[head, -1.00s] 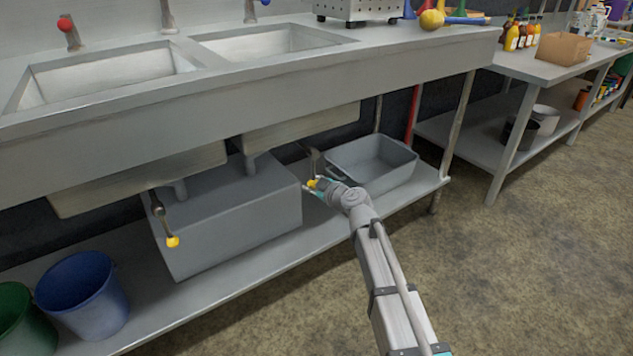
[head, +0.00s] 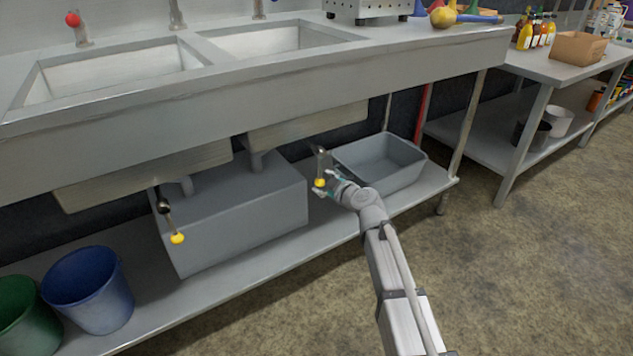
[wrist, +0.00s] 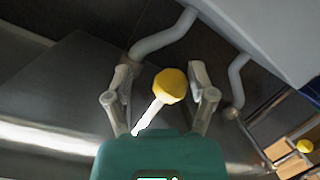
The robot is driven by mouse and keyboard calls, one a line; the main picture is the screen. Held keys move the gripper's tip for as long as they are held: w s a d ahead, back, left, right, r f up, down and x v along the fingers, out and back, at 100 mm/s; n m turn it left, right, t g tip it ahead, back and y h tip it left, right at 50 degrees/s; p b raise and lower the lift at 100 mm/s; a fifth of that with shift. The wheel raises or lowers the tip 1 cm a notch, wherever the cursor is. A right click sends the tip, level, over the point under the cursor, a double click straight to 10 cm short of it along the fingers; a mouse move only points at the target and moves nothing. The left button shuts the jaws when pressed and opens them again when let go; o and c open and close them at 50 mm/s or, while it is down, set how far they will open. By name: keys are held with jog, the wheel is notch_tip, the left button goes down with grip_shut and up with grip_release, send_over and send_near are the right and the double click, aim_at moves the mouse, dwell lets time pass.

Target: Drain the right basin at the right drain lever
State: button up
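The right drain lever (head: 320,160) hangs below the right basin (head: 268,40), with a yellow knob (head: 319,183) at its lower end. My gripper (head: 326,189) is at this knob, just to its right in the head view. In the wrist view the knob (wrist: 170,86) and its pale shaft lie between the two spread fingers of my gripper (wrist: 162,92). Gaps show on both sides of the knob, so the fingers do not appear to grip it. The basin's inner floor is mostly hidden by its front rim.
The left drain lever (head: 165,210) with a yellow knob hangs left. A grey box (head: 240,215) stands under the drain pipes, and a grey tub (head: 385,165) sits behind my gripper. Blue (head: 90,290) and green (head: 25,318) buckets stand at left. The floor at right is clear.

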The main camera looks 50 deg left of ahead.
jog(key=shift+s+a, duration=0.15)
jog(key=shift+s, duration=0.15)
jog(key=shift+s, duration=0.15)
jog(key=w+d+m+h+p, duration=0.3)
jog(key=w+d, duration=0.2)
jog(key=d, duration=0.8)
jog(key=w+d+f+m+t+h+p, duration=0.1)
jog(key=w+d+m+h+p, duration=0.2)
jog(key=d, duration=1)
jog(key=w+d+m+h+p, duration=0.2)
jog(key=w+d+m+p, duration=0.3)
jog(key=d, duration=0.8)
jog(key=s+d+r+m+g+h+p, duration=0.1)
jog(key=s+d+m+h+p, duration=0.2)
jog(key=d, duration=0.9)
jog(key=s+d+r+m+g+h+p, duration=0.15)
jog(key=d+m, duration=0.35)
jog(key=d, duration=0.7)
jog(key=s+d+r+m+h+p, duration=0.1)
jog(key=s+d+m+h+p, duration=0.3)
jog(key=d, duration=0.9)
notch_tip(320, 180, up, 37)
jog(key=w+y+p, duration=0.1)
jog(key=p, duration=3.3)
jog(key=shift+a+m, duration=0.2)
jog(key=shift+m, duration=0.1)
